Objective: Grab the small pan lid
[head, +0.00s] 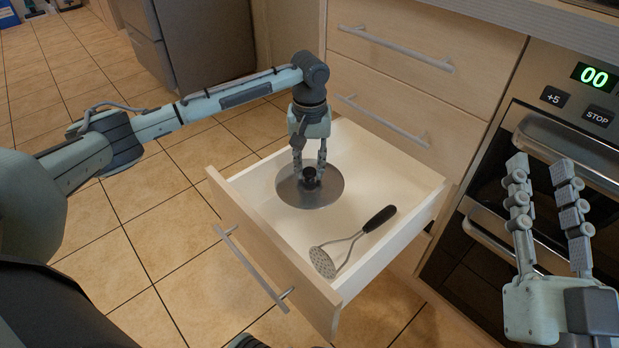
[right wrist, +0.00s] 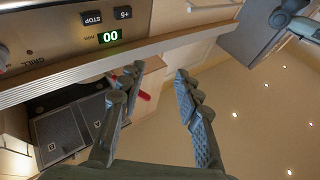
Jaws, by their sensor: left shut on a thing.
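The small pan lid (head: 326,190) is a round, shiny metal disc with a black knob, inside the open drawer (head: 405,181). My left gripper (head: 309,174) points straight down over its middle and is shut on the knob. The fingers partly hide the knob. I cannot tell whether the lid rests flat on the drawer floor or is slightly raised. My right gripper (head: 546,168) is open and empty, pointing up in front of the oven. Its open fingers also show in the right wrist view (right wrist: 158,72).
A potato masher (head: 345,246) with a black handle lies in the same drawer, near its front right. The drawer front with its bar handle (head: 250,268) faces me. Closed drawers (head: 412,85) are behind, and the oven (head: 570,140) stands at right. Tiled floor is free at left.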

